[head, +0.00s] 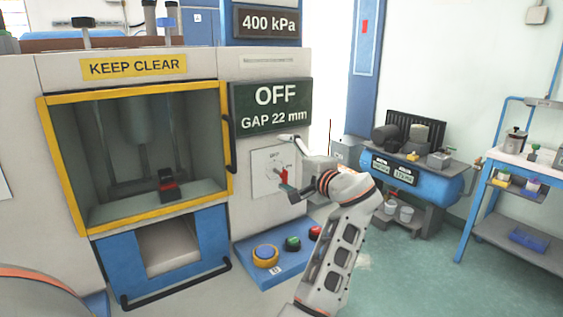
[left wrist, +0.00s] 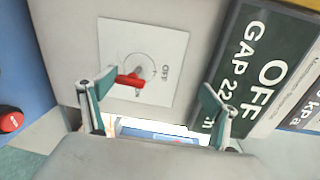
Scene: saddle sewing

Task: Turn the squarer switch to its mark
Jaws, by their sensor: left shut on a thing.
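The squarer switch is a red handle (head: 284,175) on a pale square plate (head: 264,160) on the machine's front. In the left wrist view the red handle (left wrist: 130,80) lies across a circle on the plate (left wrist: 170,60), pointing away from the word OFF. My left gripper (head: 285,163) is at the plate. One fingertip is close to the handle's end; contact on the other side does not show. The display (head: 270,107) reads OFF, GAP 22 mm. My right gripper is out of view.
A yellow-framed window (head: 232,150) with a dark bar is left of the plate. Below, a blue ledge (head: 243,252) carries yellow, green and red buttons. A blue compressor (head: 440,185) and a blue-framed bench (head: 490,190) stand right, with open floor before them.

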